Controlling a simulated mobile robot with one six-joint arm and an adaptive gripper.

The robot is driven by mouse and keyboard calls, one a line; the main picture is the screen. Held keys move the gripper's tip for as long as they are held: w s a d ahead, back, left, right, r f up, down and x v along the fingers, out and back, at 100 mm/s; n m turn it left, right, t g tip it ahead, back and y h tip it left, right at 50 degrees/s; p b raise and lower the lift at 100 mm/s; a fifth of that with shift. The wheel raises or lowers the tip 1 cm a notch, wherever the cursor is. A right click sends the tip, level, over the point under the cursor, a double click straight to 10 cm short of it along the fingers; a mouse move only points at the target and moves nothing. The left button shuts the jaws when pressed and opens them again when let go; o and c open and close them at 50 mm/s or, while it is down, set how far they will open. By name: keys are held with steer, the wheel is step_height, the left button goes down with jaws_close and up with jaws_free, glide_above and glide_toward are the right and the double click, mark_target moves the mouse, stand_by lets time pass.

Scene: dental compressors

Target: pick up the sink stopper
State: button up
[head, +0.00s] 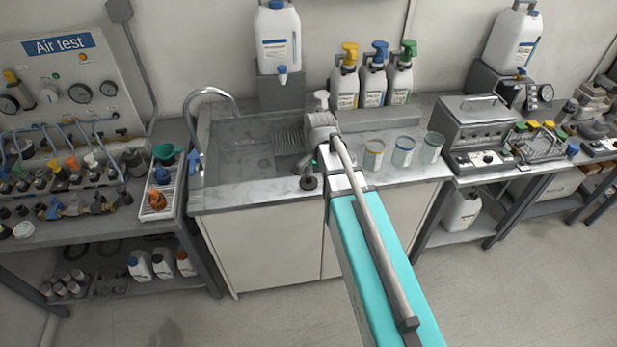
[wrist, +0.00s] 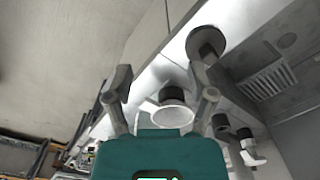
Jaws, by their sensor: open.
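A dark round disc, which looks like the sink stopper (head: 308,184), lies on the front rim of the sink, near the counter edge. In the wrist view the stopper (wrist: 206,40) shows beyond the tip of the right finger, which overlaps its lower side. I cannot tell whether they touch. My gripper (head: 307,167) is above the front of the counter, close to the stopper. In the wrist view my gripper (wrist: 161,72) has its fingers spread wide, with nothing held between them. The arm partly hides the counter to the right.
The sink basin (head: 240,150) with a grated drain (head: 288,141) is behind the gripper. A faucet (head: 193,130) stands at left. Several jars, including a yellow-rimmed jar (head: 373,155), stand to the right. Spray bottles (head: 373,82) are at the back. The floor in front is clear.

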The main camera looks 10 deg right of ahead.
mark_target(309, 177)
steer(key=w+a+r+m+p, duration=0.1)
steer(key=w+r+m+p, duration=0.3)
steer(key=w+m, duration=0.4)
steer(key=shift+w+a+r, duration=0.3)
steer(key=shift+w+a, duration=0.1)
steer(key=shift+f, duration=0.2)
step_height(309, 177, down, 8)
steer(key=b, duration=0.8)
steer(key=shift+f+b, duration=0.15)
steer(key=shift+b, duration=0.25)
steer(key=shift+s+d+f+b, duration=0.1)
steer(key=shift+f+b, duration=1.2)
steer(key=shift+d+f+b, duration=0.1)
steer(key=shift+f+b, duration=1.2)
jaws_close()
